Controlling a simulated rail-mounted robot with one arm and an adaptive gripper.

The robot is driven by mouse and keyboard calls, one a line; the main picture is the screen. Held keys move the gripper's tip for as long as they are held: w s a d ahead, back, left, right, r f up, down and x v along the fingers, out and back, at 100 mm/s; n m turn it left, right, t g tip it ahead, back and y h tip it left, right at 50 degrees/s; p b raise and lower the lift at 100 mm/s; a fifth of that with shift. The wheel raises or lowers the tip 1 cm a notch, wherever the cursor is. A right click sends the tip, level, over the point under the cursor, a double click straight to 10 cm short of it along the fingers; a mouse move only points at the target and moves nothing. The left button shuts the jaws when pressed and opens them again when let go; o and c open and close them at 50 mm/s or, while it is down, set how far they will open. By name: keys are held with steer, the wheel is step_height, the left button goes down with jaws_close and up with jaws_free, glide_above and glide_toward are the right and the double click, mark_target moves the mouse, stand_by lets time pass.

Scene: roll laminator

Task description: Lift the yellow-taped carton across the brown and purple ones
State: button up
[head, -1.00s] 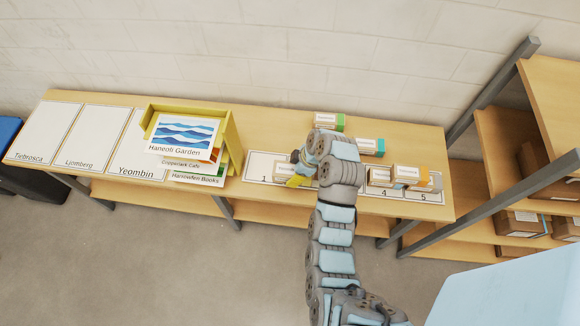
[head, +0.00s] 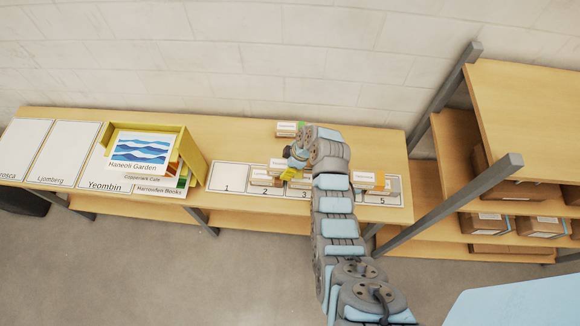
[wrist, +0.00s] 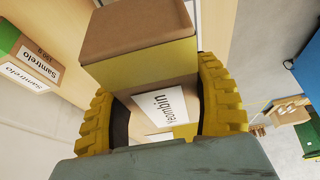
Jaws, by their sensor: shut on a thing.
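My gripper (wrist: 165,105) is shut on the yellow-taped carton (wrist: 150,65) in the wrist view. Its yellow fingers press the carton's two sides. In the head view my gripper (head: 296,170) is over the numbered strip, around places 2 and 3. A carton (head: 262,175) shows at place 2, just left of it. My arm covers part of the row, and I cannot pick out brown or purple tape there.
A green-taped carton (head: 288,129) stands at the table's back. An orange-taped carton (head: 364,179) is right of my arm near places 4 and 5. Place 1 (head: 227,179) is bare. A yellow tray (head: 193,150) with signs stands left. A shelf rack (head: 475,125) rises at right.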

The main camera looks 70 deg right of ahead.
steer(key=shift+f+b, duration=0.3)
steer(key=shift+f, duration=1.6)
steer(key=shift+f+b, duration=0.55)
steer(key=shift+b, duration=0.05)
steer(key=o, duration=1.3)
steer(key=shift+r, duration=0.1)
steer(key=shift+v, duration=6)
